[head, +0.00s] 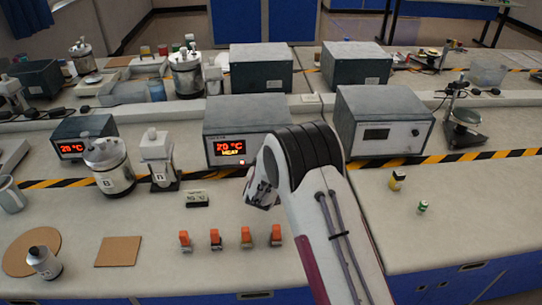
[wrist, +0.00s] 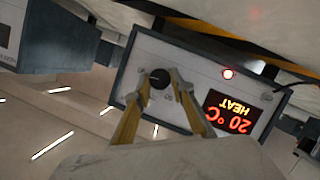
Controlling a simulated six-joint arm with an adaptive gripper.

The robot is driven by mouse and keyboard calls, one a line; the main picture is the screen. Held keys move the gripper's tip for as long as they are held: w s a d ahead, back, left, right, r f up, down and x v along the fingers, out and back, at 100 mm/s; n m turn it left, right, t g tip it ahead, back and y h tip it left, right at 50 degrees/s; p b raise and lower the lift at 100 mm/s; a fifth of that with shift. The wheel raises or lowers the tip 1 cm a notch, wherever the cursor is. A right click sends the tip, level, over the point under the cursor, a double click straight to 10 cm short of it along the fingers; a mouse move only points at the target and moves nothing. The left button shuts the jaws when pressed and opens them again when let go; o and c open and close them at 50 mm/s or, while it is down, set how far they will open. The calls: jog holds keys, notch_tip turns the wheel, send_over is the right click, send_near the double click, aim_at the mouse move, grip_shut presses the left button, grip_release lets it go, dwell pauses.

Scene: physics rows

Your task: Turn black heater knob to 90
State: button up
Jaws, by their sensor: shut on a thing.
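The heater (head: 245,113) is a grey box with a pale front panel. Its red display (head: 229,148) reads 20 °C with HEAT below. In the wrist view the same display (wrist: 229,111) appears upside down. The black knob (wrist: 160,79) is on the panel beside the display. My gripper (wrist: 160,75) has its two yellowish fingers on either side of the knob, shut on it. In the head view my gripper (head: 262,192) is in front of the heater, and my arm hides the knob and the panel's right part.
A red light (wrist: 228,73) glows on the panel. A similar grey box (head: 380,115) stands to the right. A white bottle-like device (head: 157,155) and a metal canister (head: 110,165) stand left. Several orange-topped pieces (head: 246,237) line the bench front. The right bench is mostly clear.

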dwell(0.4)
jog(key=o, duration=1.1)
jog(key=shift+o, duration=0.2)
jog(key=shift+s+r, duration=0.1)
jog(key=shift+s, duration=0.05)
jog(key=v, duration=1.1)
jog(key=shift+s+r, duration=0.25)
jog(key=shift+s, duration=0.05)
